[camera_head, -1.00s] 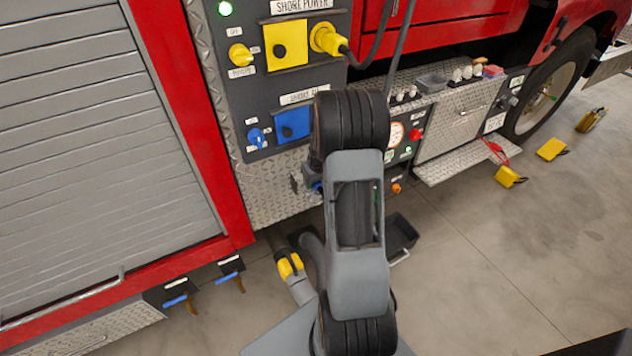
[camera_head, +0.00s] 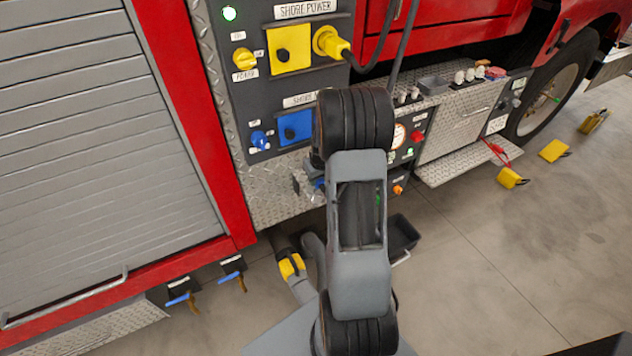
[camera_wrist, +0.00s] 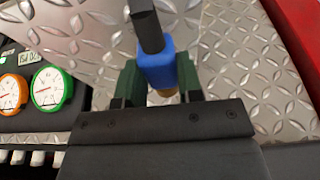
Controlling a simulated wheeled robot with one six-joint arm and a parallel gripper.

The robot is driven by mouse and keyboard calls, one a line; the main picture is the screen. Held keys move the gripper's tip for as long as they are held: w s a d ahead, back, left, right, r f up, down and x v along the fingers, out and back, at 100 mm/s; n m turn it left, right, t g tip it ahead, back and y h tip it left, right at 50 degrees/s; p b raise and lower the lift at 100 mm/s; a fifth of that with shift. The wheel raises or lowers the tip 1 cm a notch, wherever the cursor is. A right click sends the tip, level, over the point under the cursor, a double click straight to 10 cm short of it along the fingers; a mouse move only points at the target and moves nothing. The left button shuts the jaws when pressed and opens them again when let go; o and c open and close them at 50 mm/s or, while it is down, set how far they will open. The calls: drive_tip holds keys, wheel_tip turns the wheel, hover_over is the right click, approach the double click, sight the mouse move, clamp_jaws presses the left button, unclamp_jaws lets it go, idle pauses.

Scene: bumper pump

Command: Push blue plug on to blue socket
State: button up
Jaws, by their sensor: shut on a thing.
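In the wrist view, the blue plug (camera_wrist: 158,66) sits between the dark green fingers of my gripper (camera_wrist: 158,80), which is shut on it. A black stem or cable leaves the plug at the top of the picture, and a brass-coloured part shows at its lower end. In the head view, only a small bit of blue (camera_head: 319,185) shows at my gripper, below the control panel; my arm hides most of it. A blue square plate (camera_head: 295,126) is on the lower panel. The blue socket itself is not visible; my arm covers the panel to the right of the plate.
A blue knob (camera_head: 259,140) is left of the plate. Above are a yellow plate (camera_head: 289,49) and a yellow plug (camera_head: 329,42) with a cable. Diamond plate (camera_wrist: 245,60) lies behind the held plug. Gauges (camera_wrist: 48,88) are at left. A step (camera_head: 470,163) juts out at right.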

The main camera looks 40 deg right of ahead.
drive_tip(key=shift+r+p, duration=1.05)
drive_tip(key=shift+r, duration=1.05)
